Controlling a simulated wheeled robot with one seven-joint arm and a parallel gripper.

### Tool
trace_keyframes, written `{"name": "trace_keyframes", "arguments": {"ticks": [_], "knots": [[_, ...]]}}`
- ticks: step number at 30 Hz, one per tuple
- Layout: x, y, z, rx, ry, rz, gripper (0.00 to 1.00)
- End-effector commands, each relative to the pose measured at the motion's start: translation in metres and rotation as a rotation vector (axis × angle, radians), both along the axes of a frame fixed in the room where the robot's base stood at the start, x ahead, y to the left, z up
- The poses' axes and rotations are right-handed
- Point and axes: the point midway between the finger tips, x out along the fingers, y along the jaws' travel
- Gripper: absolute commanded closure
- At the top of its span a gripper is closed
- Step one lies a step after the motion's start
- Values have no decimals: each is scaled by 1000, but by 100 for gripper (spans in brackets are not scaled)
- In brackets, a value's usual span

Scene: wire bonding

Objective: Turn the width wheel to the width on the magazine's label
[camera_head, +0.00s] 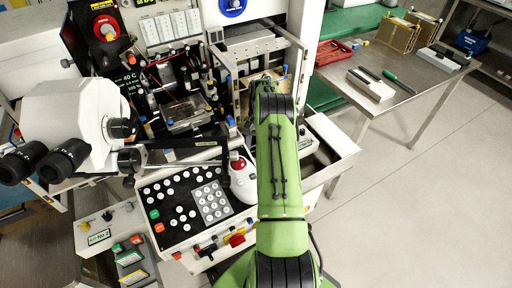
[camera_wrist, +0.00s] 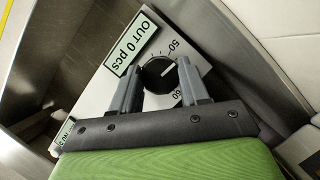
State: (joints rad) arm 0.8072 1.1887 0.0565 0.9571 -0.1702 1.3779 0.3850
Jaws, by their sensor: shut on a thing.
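The width wheel (camera_wrist: 157,77) is a black round knob with a white pointer line, on a pale panel in the wrist view. Printed numbers 50 and 60 show beside it, and the pointer lies between them. My gripper (camera_wrist: 158,74) is shut on the wheel, one grey finger on each side. The fingers hide part of the scale. In the head view my green arm reaches over the machine and hides the wheel and gripper. I cannot read a magazine label in either view.
Metal walls flank the panel. In the head view a microscope (camera_head: 75,125) and keypad panel (camera_head: 190,205) stand left of my arm. A steel table (camera_head: 400,88) stands at right, with open floor before it.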

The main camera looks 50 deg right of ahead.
Motion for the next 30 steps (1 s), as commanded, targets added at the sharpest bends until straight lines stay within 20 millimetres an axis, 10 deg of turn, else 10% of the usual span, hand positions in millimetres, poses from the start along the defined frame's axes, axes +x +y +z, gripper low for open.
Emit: {"name": "trace_keyframes", "arguments": {"ticks": [2, 3, 5, 14, 30], "knots": [[1, -1, 1, -3, -4, -1, 86], [1, -1, 1, -3, -4, -1, 54], [1, -1, 1, -3, -4, -1, 44], [0, 0, 3, -2, -2, -1, 44], [1, -1, 100, -3, -3, -2, 44]]}}
